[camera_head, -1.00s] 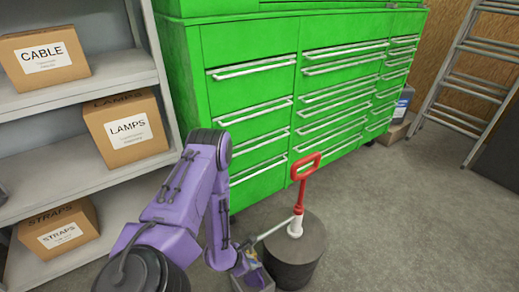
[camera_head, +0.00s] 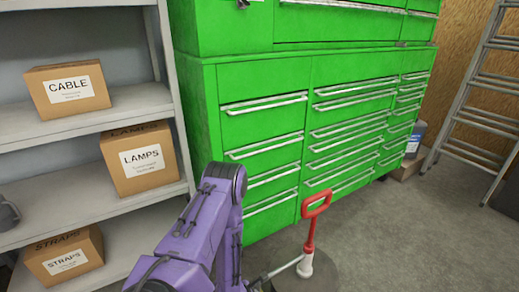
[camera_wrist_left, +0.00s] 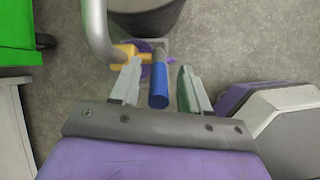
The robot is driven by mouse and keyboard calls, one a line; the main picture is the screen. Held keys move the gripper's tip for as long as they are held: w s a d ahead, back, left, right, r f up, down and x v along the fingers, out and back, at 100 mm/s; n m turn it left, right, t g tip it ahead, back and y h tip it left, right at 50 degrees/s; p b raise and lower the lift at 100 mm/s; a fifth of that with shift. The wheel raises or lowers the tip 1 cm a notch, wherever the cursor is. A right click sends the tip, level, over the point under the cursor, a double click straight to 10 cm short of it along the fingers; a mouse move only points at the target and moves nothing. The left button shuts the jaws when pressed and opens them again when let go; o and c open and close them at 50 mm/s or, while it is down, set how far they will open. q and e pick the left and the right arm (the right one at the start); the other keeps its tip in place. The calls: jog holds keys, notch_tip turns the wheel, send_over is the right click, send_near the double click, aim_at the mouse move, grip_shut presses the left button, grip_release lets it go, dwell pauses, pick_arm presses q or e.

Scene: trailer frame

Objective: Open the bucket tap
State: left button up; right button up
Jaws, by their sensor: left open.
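The tap shows in the left wrist view as a yellow body (camera_wrist_left: 125,52) with a blue lever handle (camera_wrist_left: 159,86). It sits at the end of a curved grey metal pipe (camera_wrist_left: 97,30). My left gripper (camera_wrist_left: 159,84) is open, with one finger on each side of the blue handle. I see gaps beside the handle; whether a finger touches it, I cannot tell. In the head view the left gripper and tap are below the picture; only my purple arm shows. A dark round drum (camera_head: 325,278) carries a pump with a red handle (camera_head: 310,225). My right gripper is not in view.
A green drawer cabinet (camera_head: 265,80) stands behind the drum. A grey shelf (camera_head: 70,125) with labelled boxes is at the left. A ladder (camera_head: 480,95) leans at the right. The concrete floor (camera_head: 420,235) right of the drum is clear.

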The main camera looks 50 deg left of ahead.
pick_arm(q)
jog(key=p+v, duration=0.3)
jog(key=v, duration=0.7)
jog(key=shift+r+p, duration=0.2)
jog(key=shift+p, duration=0.15)
jog(key=s+d+r+m+g+y+p, duration=0.1)
jog(key=s+d+r+m+y+p, duration=0.1)
jog(key=m, duration=1.1)
jog(key=s+d+r+m+g+y+p, duration=0.1)
jog(key=d+m, duration=0.5)
jog(key=m, duration=0.6)
jog(key=s+r+y+p, duration=0.1)
jog(key=s+r, duration=0.1)
jog(key=s, duration=0.1)
jog(key=shift+s+d+m+g+p, duration=0.2)
jog(key=shift+d+m+g+p, duration=0.15)
jog(key=shift+d+m+g, duration=0.05)
